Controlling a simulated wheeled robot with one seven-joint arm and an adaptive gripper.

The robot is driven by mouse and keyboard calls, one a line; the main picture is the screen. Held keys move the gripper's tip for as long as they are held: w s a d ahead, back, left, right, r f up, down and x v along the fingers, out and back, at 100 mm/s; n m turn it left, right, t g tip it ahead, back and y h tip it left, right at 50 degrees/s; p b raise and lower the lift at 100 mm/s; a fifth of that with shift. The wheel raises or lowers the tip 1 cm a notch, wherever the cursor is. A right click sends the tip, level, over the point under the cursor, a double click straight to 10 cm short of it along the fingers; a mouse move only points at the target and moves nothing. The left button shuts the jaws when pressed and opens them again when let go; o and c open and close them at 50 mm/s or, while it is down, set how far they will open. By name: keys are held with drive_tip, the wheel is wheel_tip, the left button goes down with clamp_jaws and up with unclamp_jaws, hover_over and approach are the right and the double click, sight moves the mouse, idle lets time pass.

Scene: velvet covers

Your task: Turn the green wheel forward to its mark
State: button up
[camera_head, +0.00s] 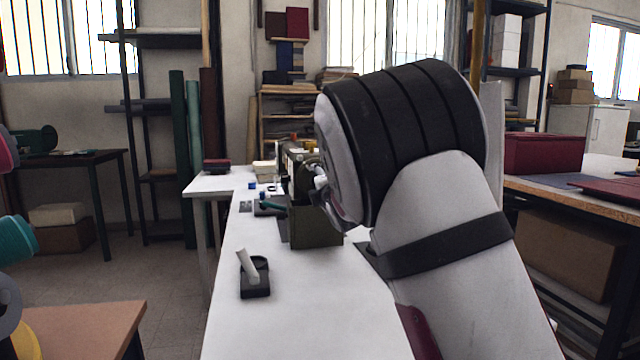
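A dark olive-green machine body (316,226) stands on the long white table, just left of my arm. Small metal and white parts crowd its upper part, partly covered by my arm. I cannot make out a green wheel or its mark for certain. A small teal-green bar-like part (272,206) shows at the machine's left side. My own arm fills the right middle of the view, and I cannot pick out my gripper behind it.
The white table (225,325) is mostly bare at the front. A black block with a tilted white lever (255,278) stands on it. Small blue pieces lie farther back. A brown table edge (85,325) is at lower left; a dark red box (545,153) stands at right.

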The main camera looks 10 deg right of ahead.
drive_tip(key=s, duration=1.2)
idle(0.3)
